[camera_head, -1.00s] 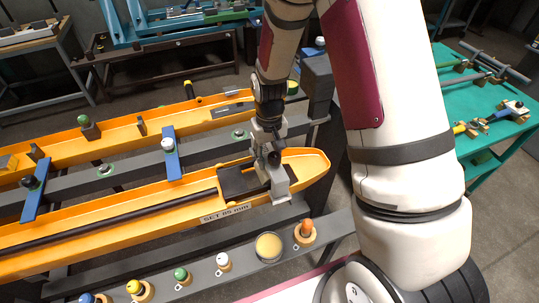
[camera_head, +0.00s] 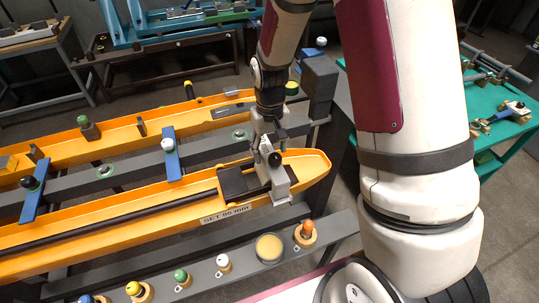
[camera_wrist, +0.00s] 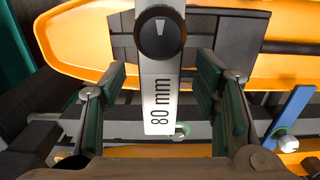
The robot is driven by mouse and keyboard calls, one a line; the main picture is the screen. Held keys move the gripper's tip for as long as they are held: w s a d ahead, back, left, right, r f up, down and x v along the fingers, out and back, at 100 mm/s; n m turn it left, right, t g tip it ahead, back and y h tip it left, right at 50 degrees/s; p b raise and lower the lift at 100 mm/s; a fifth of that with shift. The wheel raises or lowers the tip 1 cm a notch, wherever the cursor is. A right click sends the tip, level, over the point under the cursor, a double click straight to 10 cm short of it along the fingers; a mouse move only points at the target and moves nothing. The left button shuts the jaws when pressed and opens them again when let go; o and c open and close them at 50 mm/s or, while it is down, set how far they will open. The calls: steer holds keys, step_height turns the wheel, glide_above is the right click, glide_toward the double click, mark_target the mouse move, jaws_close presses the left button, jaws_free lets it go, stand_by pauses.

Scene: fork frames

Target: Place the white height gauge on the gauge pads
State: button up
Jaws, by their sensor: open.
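The white height gauge (camera_head: 277,181) stands upright at the right end of the near orange fork (camera_head: 317,160). Its foot is on or against the black gauge pads (camera_head: 234,182); the exact contact is hidden. In the wrist view the gauge (camera_wrist: 160,95) shows a black knob and the mark "80 mm". My gripper (camera_head: 268,130) is just above and behind the gauge. In the wrist view my open gripper (camera_wrist: 160,74) has one finger on each side of the gauge, with a gap to both. A plate on the fork (camera_head: 226,214) reads "SET 85 mm".
A grey front rail (camera_head: 205,270) carries several coloured knobs and a round yellowish disc (camera_head: 269,247). Blue bars (camera_head: 171,155) cross the middle rail. A dark post (camera_head: 320,85) stands behind the fork's right end. A green table (camera_head: 485,140) is at the right.

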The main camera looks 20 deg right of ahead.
steer(key=s+r+t, duration=0.1)
steer(key=s+r, duration=0.4)
steer(key=r, duration=0.6)
steer(key=s+r+t, duration=0.2)
steer(key=s+r, duration=0.2)
steer(key=r, duration=0.8)
steer(key=s+r+t, duration=0.2)
steer(key=s+r, duration=0.2)
steer(key=s, duration=0.8)
steer(key=shift+r+b, duration=0.3)
steer(key=shift+r, duration=0.05)
